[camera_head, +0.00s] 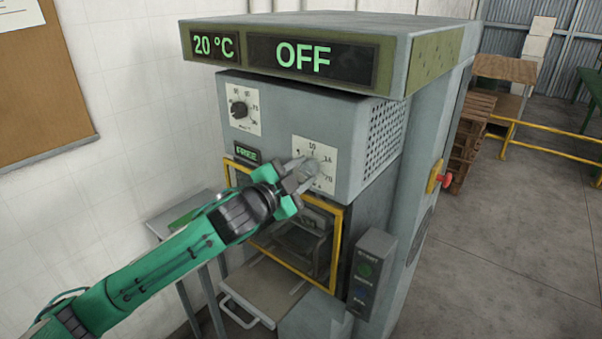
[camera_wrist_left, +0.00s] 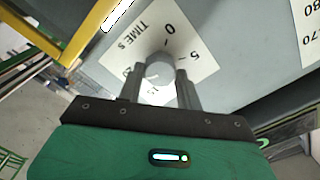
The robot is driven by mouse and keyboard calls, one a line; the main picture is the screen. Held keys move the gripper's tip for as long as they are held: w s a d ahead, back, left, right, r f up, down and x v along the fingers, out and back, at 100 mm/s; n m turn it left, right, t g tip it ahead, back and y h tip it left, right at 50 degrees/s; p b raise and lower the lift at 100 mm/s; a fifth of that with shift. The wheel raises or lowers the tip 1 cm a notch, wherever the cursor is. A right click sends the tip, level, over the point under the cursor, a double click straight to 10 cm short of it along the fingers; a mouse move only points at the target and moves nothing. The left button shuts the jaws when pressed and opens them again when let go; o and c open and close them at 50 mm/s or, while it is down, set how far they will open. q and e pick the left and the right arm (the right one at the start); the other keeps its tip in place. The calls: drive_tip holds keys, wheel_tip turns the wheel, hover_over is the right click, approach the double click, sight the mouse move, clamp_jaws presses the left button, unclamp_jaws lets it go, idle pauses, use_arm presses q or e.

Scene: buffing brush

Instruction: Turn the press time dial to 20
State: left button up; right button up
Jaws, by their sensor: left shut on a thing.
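The press time dial (camera_head: 312,168) is a grey knob on a white scale plate (camera_head: 328,152) on the upper front of the grey press. My left gripper (camera_head: 301,178) reaches it from the lower left and is shut on the knob. In the left wrist view the round knob (camera_wrist_left: 160,70) sits between the two fingers (camera_wrist_left: 160,88), over a plate reading "TIME s" with 0 and 5 visible. The gripper hides part of the scale in the head view, and I cannot tell the exact setting. My right gripper is not in view.
A second dial (camera_head: 240,109) with a black knob is at the upper left. Displays read 20 °C (camera_head: 214,46), OFF (camera_head: 310,58) and FREE (camera_head: 246,152). A yellow-framed window (camera_head: 337,245) lies below. A button box (camera_head: 370,272) and red button (camera_head: 445,181) are to the right.

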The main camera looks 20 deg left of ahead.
use_arm(q)
drive_tip(key=o, duration=1)
drive_tip(key=shift+s+a+f+b, duration=0.15)
drive_tip(key=shift+s+a+b, duration=0.05)
drive_tip(key=shift+s+b, duration=0.25)
drive_tip(key=b+v, duration=0.1)
drive_tip(key=v, duration=0.3)
drive_tip(key=b+v, duration=0.2)
drive_tip(key=v, duration=0.2)
drive_tip(key=b+v, duration=0.2)
drive_tip(key=v, duration=0.2)
drive_tip(key=shift+s+a+r, duration=0.1)
drive_tip(key=shift+s+r, duration=0.15)
drive_tip(key=shift+s, duration=0.15)
